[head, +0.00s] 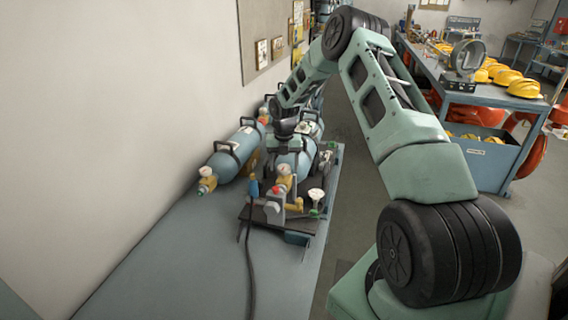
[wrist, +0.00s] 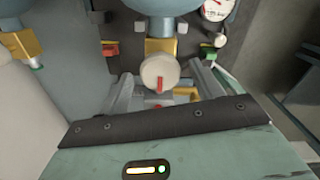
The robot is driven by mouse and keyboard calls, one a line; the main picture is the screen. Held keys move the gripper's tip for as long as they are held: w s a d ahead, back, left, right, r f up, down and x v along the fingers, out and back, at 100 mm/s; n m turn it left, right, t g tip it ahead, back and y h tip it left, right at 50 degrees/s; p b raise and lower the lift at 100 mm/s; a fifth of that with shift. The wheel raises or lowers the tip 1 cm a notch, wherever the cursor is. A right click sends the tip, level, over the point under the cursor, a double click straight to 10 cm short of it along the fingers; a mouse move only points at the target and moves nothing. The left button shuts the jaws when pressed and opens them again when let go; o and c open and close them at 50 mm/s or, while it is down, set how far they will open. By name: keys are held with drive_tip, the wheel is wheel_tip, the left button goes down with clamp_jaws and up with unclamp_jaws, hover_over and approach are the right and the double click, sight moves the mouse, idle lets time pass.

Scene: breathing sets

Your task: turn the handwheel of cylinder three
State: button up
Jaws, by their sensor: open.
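In the wrist view, my gripper (wrist: 163,82) is open, with a grey finger on each side of a pale round handwheel (wrist: 158,71) bearing a red mark. I cannot tell whether either finger touches it. The handwheel sits in front of a brass valve (wrist: 162,46) on a blue cylinder (wrist: 158,5). In the head view, a pale handwheel (head: 285,169) shows at the near end of the middle cylinder (head: 290,157). My fingers cannot be made out there. No cylinder number is readable.
Another blue cylinder (head: 232,152) lies to the left with its own brass valve (head: 207,182). A pressure gauge (head: 316,194) stands at right of the middle cylinder. A dark hose (head: 249,265) runs down the bench (head: 190,270), whose near part is otherwise clear. The wall borders it left.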

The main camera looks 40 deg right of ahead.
drive_tip(key=c, duration=1)
